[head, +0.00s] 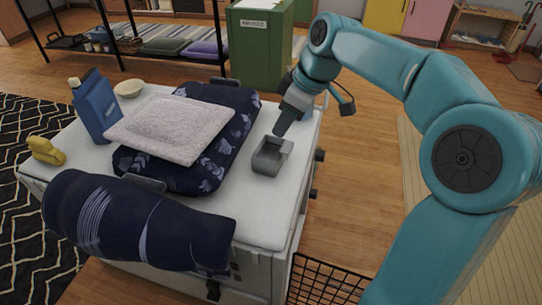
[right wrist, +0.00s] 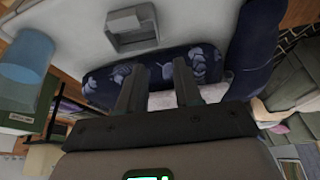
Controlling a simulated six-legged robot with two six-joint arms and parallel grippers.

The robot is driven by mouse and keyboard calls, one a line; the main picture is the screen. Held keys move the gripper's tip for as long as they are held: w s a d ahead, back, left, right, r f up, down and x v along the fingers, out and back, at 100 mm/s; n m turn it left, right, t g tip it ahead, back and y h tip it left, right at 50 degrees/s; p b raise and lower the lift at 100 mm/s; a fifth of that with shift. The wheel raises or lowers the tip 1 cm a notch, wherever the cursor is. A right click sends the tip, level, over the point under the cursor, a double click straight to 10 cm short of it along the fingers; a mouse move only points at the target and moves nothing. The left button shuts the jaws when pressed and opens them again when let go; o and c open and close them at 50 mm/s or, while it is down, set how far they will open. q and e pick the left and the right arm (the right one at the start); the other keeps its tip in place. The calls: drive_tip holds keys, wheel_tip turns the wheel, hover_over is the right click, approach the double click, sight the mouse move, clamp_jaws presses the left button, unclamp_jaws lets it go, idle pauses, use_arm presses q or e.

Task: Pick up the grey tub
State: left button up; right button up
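The small grey tub (head: 268,163) is open-topped and stands upright on the right part of the white top (head: 255,215). My right gripper (head: 281,128) points down just behind the tub in the head view, near its back rim; whether it touches is unclear. The tub also shows in the right wrist view (right wrist: 150,40), beyond the fingertips. There the right gripper (right wrist: 158,72) has its two fingers apart with nothing held between them; the tub is outside the gap. My left gripper is not in view.
A navy patterned cushion (head: 235,110) with a pale pillow (head: 170,128) lies left of the tub. A navy bolster (head: 140,222) is at the front. A blue bottle (head: 96,108), beige bowl (head: 129,88) and yellow object (head: 46,151) stand at left. A green bin (head: 258,50) is behind.

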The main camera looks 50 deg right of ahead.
drive_tip(key=b, duration=0.4)
approach(263, 160)
drive_tip(key=x, duration=0.5)
drive_tip(key=b+x, duration=0.2)
drive_tip(key=x, duration=0.3)
drive_tip(key=shift+d+f+b, duration=0.1)
drive_tip(key=shift+f+b, duration=0.1)
drive_tip(key=shift+b, duration=0.1)
drive_tip(key=shift+f, duration=0.2)
drive_tip(key=shift+r, duration=0.1)
clamp_jaws()
